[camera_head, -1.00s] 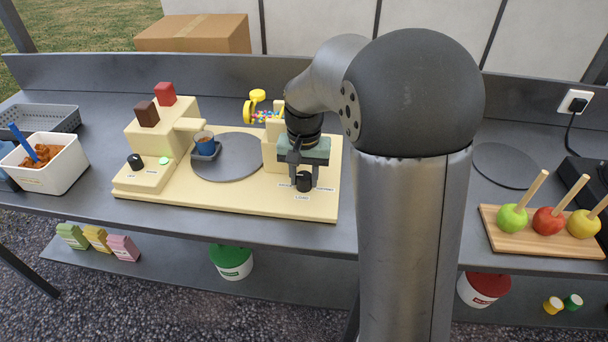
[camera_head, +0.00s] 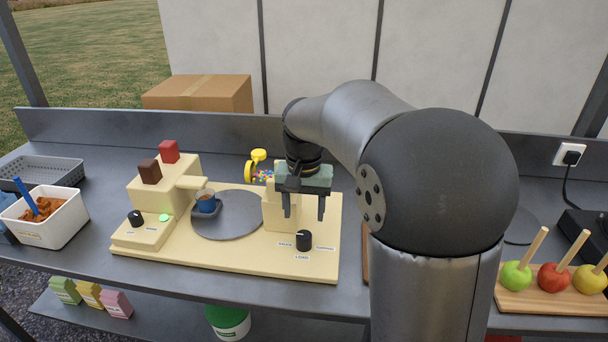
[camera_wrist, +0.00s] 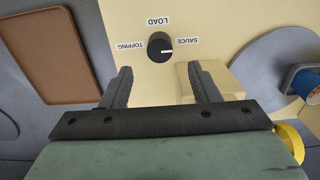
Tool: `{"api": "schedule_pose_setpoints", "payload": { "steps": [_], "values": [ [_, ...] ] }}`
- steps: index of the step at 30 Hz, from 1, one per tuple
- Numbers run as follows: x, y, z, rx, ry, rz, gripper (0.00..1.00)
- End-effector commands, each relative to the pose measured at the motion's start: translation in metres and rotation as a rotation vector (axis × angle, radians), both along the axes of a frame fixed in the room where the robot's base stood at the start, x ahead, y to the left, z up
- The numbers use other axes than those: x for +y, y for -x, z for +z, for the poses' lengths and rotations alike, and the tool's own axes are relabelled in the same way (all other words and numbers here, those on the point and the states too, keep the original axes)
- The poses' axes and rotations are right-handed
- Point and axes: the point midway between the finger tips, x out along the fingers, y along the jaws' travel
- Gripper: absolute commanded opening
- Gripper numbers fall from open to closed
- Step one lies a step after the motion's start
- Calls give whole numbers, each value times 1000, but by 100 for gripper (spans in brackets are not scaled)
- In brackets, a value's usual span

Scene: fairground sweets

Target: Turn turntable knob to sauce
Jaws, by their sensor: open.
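The black turntable knob (camera_head: 304,241) stands on the front right of the cream machine base (camera_head: 230,258). Labels SAUCE, LOAD and TOPPING surround it. In the wrist view the knob (camera_wrist: 159,47) shows a white pointer mark directed right, towards the SAUCE label (camera_wrist: 188,41). My gripper (camera_head: 304,212) is open and empty, its fingers pointing down, above and behind the knob in the head view. In the wrist view the fingertips (camera_wrist: 160,70) are apart and clear of the knob. The grey turntable (camera_head: 232,222) carries a blue cup (camera_head: 206,203) at its left side.
A cream block (camera_head: 274,212) stands beside the turntable near my fingers, with a yellow wheel of coloured sweets (camera_head: 262,172) behind. Another black knob (camera_head: 135,218) and a green button (camera_head: 164,217) are at left. Candy apples (camera_head: 553,277) stand on a board at right.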

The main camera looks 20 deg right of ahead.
Motion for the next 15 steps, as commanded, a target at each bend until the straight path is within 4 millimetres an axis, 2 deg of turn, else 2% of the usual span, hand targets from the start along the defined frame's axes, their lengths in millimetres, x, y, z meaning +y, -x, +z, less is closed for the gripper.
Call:
{"api": "schedule_pose_setpoints", "payload": {
  "steps": [1, 6, 10, 15],
  "values": [
    [0, -1, 15, -5, 0, 0, 55],
    [0, 0, 54, -3, 0, 0, 55],
    [0, 0, 76, -3, 0, 0, 55],
    [0, 0, 91, -1, 0, 0, 55]
  ]
}}
